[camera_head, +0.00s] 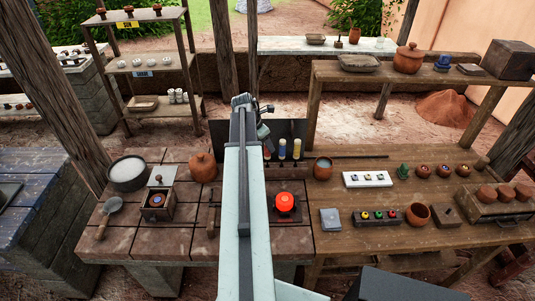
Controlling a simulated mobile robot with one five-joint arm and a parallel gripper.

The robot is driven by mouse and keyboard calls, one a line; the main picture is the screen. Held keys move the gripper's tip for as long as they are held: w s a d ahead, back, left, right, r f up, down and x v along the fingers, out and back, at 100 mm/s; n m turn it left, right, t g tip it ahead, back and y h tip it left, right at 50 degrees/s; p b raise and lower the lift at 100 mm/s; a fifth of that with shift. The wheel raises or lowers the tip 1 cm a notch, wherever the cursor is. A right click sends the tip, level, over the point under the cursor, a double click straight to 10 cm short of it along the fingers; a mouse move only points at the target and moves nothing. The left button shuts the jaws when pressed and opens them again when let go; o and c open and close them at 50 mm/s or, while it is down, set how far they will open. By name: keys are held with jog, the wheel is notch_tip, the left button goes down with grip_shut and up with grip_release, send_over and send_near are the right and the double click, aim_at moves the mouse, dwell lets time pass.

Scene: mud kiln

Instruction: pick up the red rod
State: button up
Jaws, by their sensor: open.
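I see no red rod that I can make out for certain. The one strongly red thing is a round glowing red object (285,203) on a small dark stand, right of my arm on the tiled bench. Upright tubes stand behind it, one with a yellow band (282,149) and one with a pale top (297,148). My gripper (264,131) is at the far end of my arm, open, near the dark panel behind the tubes. Its fingers are small and partly hidden. My arm hides a strip of the bench.
A brown lidded jar (203,167), a grinder box (158,200) and a bowl (128,172) stand left. On the wooden table right are a white tray (367,179), a button box (379,216) and a brown pot (418,214). A shelf (400,77) rises behind.

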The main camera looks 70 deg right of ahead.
aim_at(267, 159)
jog(key=b+x, duration=0.5)
jog(key=x, duration=0.2)
jog(key=shift+w+a+f, duration=0.1)
jog(key=shift+r, duration=0.25)
grip_shut()
